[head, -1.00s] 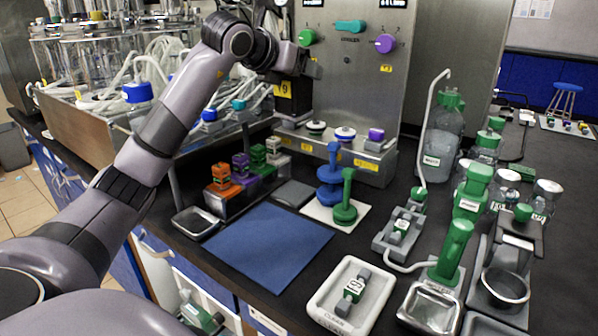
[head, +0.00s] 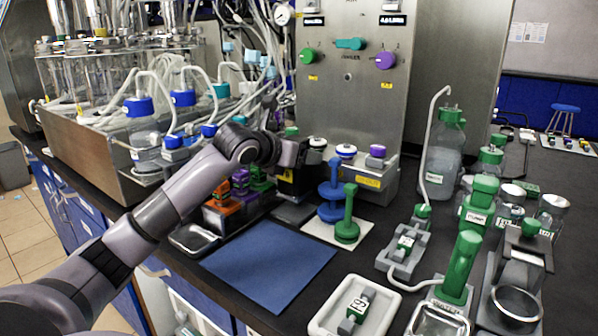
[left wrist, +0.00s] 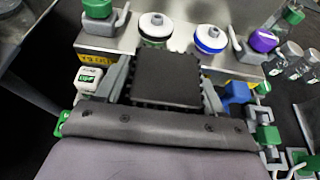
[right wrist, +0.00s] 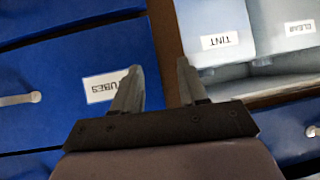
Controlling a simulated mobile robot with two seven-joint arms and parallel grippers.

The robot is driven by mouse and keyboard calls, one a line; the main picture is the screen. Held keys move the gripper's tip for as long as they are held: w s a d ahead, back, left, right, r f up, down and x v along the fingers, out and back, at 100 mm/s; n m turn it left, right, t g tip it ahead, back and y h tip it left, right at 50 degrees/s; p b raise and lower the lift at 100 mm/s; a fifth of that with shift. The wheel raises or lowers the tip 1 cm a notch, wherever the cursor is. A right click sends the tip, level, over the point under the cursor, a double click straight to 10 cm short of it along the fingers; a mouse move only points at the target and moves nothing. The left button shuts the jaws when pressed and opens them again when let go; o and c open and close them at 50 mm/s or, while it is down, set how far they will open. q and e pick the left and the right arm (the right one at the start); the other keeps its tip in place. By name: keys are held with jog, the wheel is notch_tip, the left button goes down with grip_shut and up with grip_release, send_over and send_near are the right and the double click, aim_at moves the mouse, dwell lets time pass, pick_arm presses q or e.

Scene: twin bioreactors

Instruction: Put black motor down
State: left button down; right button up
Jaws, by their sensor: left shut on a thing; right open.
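The black motor (left wrist: 167,79) is a dark ribbed block between the two fingers of my left gripper in the left wrist view. In the head view my left gripper (head: 292,157) is shut on it, and the motor (head: 288,186) hangs low in front of the steel cabinet's ledge. It is above or at a flat dark grey pad (head: 293,213); I cannot tell whether it touches. The arm hides part of it. My right gripper (right wrist: 157,88) is open and empty in the right wrist view, facing blue drawers; it is outside the head view.
The steel ledge (head: 372,182) with coloured caps is just behind the motor. A rack of coloured blocks (head: 228,212) stands left, and a white plate with blue and green posts (head: 346,228) right. A blue mat (head: 268,262) lies clear in front.

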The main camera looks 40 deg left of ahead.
pick_arm(q)
jog(key=shift+f, duration=1.6)
jog(key=shift+c, duration=0.6)
grip_release()
jog(key=shift+f, duration=0.25)
jog(key=shift+r, duration=0.1)
jog(key=shift+s+b, duration=0.3)
jog(key=shift+s, duration=0.1)
jog(key=b+v, duration=0.2)
jog(key=v, duration=0.9)
jog(key=shift+s+d+r, duration=0.1)
jog(key=shift+r, duration=0.05)
